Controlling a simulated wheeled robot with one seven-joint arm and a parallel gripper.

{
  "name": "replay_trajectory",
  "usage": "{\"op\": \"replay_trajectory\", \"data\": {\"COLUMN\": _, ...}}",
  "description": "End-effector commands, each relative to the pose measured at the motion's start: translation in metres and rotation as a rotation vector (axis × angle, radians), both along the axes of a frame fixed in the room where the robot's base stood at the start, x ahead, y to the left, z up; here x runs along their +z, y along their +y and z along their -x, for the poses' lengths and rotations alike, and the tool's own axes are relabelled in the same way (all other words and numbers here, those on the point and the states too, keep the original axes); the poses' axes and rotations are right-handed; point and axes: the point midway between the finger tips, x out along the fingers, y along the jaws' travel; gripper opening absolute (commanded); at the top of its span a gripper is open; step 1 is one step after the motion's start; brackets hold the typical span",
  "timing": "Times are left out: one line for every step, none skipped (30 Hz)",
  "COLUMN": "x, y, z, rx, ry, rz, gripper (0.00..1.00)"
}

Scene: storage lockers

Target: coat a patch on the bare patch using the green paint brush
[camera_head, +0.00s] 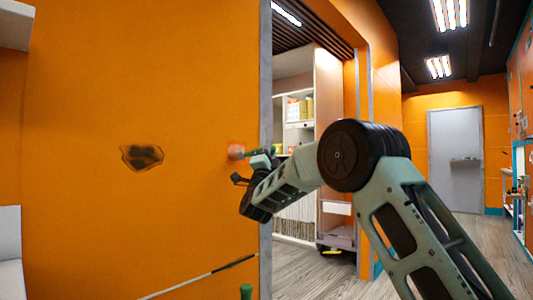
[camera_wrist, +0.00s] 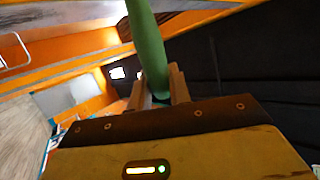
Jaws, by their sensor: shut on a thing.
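The bare patch (camera_head: 142,157) is a dark, ragged-edged spot on the orange wall, left of centre in the head view. My gripper (camera_head: 259,160) is well to the right of the patch, near the wall's right edge. It is shut on the green paint brush, whose green handle (camera_wrist: 148,42) rises from between the fingers (camera_wrist: 160,88) in the wrist view. In the head view a blurred reddish tip (camera_head: 236,152) shows at the gripper's left, likely the brush head. I cannot tell whether it touches the wall.
The orange wall (camera_head: 90,80) ends at a grey edge (camera_head: 265,90), with a doorway and shelves (camera_head: 298,110) beyond. A thin rod (camera_head: 205,275) and a green knob (camera_head: 246,291) show at the bottom. A white object (camera_head: 10,245) stands at the lower left. The wall between patch and gripper is clear.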

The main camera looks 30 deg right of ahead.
Motion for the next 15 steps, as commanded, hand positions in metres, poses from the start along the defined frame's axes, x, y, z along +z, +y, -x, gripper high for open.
{"op": "replay_trajectory", "data": {"x": -0.0012, "y": -0.0047, "z": -0.0013, "rx": -0.001, "ry": -0.002, "rz": 0.0, "gripper": 0.0}}
{"op": "replay_trajectory", "data": {"x": -0.0011, "y": -0.007, "z": -0.0021, "rx": -0.001, "ry": -0.002, "rz": 0.0, "gripper": 0.0}}
{"op": "replay_trajectory", "data": {"x": -0.001, "y": -0.0098, "z": -0.003, "rx": -0.001, "ry": -0.002, "rz": 0.0, "gripper": 0.0}}
{"op": "replay_trajectory", "data": {"x": -0.001, "y": -0.0115, "z": -0.0036, "rx": -0.001, "ry": -0.001, "rz": 0.0, "gripper": 0.0}}
{"op": "replay_trajectory", "data": {"x": -0.0008, "y": -0.0127, "z": -0.004, "rx": -0.001, "ry": -0.001, "rz": 0.0, "gripper": 0.0}}
{"op": "replay_trajectory", "data": {"x": -0.0004, "y": -0.0137, "z": -0.0043, "rx": -0.001, "ry": -0.001, "rz": 0.0, "gripper": 0.0}}
{"op": "replay_trajectory", "data": {"x": -0.0001, "y": -0.014, "z": -0.0045, "rx": 0.0, "ry": -0.001, "rz": -0.001, "gripper": 0.0}}
{"op": "replay_trajectory", "data": {"x": 0.0001, "y": -0.014, "z": -0.0045, "rx": 0.0, "ry": -0.001, "rz": -0.001, "gripper": 0.0}}
{"op": "replay_trajectory", "data": {"x": 0.0003, "y": -0.0139, "z": -0.0046, "rx": 0.0, "ry": -0.001, "rz": -0.001, "gripper": 0.0}}
{"op": "replay_trajectory", "data": {"x": 0.0003, "y": -0.0138, "z": -0.0047, "rx": 0.0, "ry": -0.001, "rz": -0.001, "gripper": 0.0}}
{"op": "replay_trajectory", "data": {"x": 0.0002, "y": -0.0137, "z": -0.0048, "rx": 0.0, "ry": -0.001, "rz": -0.001, "gripper": 0.0}}
{"op": "replay_trajectory", "data": {"x": 0.0002, "y": -0.0135, "z": -0.0051, "rx": 0.0, "ry": -0.001, "rz": -0.001, "gripper": 0.0}}
{"op": "replay_trajectory", "data": {"x": 0.0002, "y": -0.0134, "z": -0.0052, "rx": 0.0, "ry": -0.001, "rz": -0.001, "gripper": 0.0}}
{"op": "replay_trajectory", "data": {"x": 0.0004, "y": -0.0133, "z": -0.0054, "rx": 0.0, "ry": -0.002, "rz": 0.0, "gripper": 0.0}}
{"op": "replay_trajectory", "data": {"x": 0.0005, "y": -0.0134, "z": -0.0053, "rx": 0.0, "ry": -0.002, "rz": 0.0, "gripper": 0.0}}
